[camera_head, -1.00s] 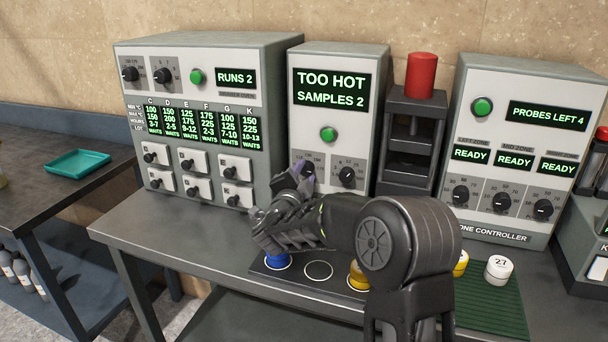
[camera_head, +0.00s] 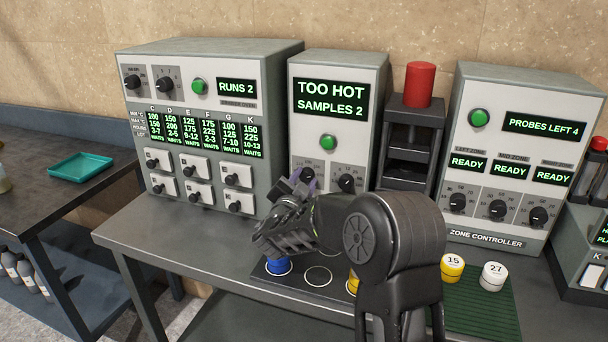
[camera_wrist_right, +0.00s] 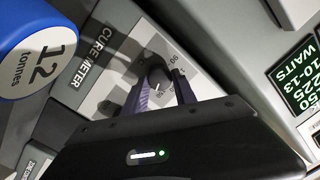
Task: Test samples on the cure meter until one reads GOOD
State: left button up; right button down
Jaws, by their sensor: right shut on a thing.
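The cure meter (camera_head: 333,128) stands in the middle of the bench. Its display reads TOO HOT and SAMPLES 2, above a green button (camera_head: 328,142) and two dark knobs. My right gripper (camera_head: 299,186) is at its left knob (camera_head: 308,174). In the right wrist view its purple fingers (camera_wrist_right: 160,88) are shut on that knob (camera_wrist_right: 157,76), beside the CURE METER label. The right knob (camera_head: 347,183) is free. A blue piece (camera_head: 278,267) sits on the black mat below and shows in the wrist view (camera_wrist_right: 38,50), marked 12 tonnes. My left gripper is out of view.
Left is a cabinet (camera_head: 235,60) reading RUNS 2; right is a zone controller (camera_head: 485,130) reading PROBES LEFT 4. A press with a red cylinder (camera_head: 419,83) stands between. Pieces 15 (camera_head: 453,266) and 27 (camera_head: 493,275) sit on a green mat. My right arm hides part of the bench.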

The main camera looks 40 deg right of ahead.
jog(key=n+p, duration=0.3)
jog(key=shift+r+n+g, duration=0.2)
jog(key=shift+n+g, duration=0.1)
jog(key=shift+f+n+p, duration=0.1)
jog(key=shift+n+p, duration=0.4)
jog(key=c, duration=1)
grip_release()
jog(key=shift+b+v, duration=0.65)
jog(key=shift+v, duration=3.25)
